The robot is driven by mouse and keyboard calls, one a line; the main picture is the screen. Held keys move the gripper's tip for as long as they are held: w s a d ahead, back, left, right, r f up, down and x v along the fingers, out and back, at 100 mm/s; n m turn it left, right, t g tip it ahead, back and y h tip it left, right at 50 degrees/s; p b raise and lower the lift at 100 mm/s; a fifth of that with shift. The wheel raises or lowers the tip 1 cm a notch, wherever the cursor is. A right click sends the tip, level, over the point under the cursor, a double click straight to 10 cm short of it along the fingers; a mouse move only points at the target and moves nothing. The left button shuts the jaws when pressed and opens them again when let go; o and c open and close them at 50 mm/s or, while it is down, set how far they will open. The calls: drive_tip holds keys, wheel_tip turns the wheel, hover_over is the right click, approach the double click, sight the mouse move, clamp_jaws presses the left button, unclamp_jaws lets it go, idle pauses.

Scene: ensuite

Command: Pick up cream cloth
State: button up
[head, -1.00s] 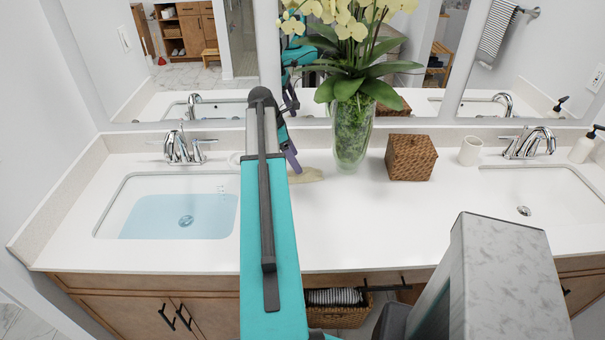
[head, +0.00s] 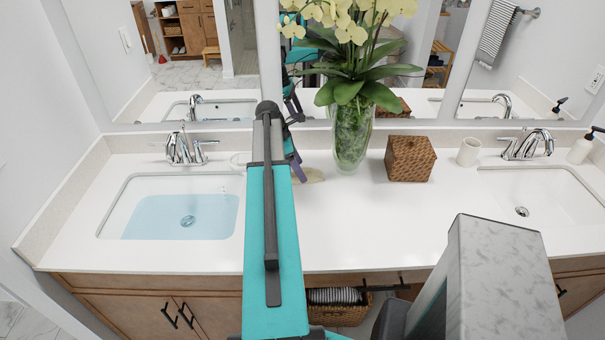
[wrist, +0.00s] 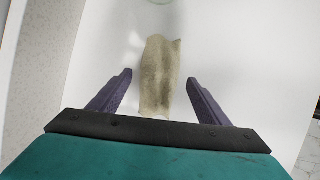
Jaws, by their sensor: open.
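The cream cloth (wrist: 159,76) lies on the white counter in the wrist view, a crumpled strip ahead of and partly between my fingertips. My gripper (wrist: 160,80) is open, with one purple finger on each side of the cloth and nothing held. I cannot tell how high the fingers are above the counter. In the head view only a piece of the cloth (head: 312,175) shows, to the right of my gripper (head: 297,172). My arm hides the rest of it.
A glass vase of orchids (head: 351,135) stands on the counter (head: 370,225) just right of the cloth. A woven box (head: 410,158) and a white cup (head: 469,152) stand farther right. A water-filled sink (head: 180,215) is at left. The mirror (head: 400,110) rises behind.

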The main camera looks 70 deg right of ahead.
drive_tip(key=shift+s+d+f, duration=0.1)
drive_tip(key=shift+s+f, duration=0.15)
drive_tip(key=shift+f, duration=0.45)
drive_tip(key=c, duration=1.1)
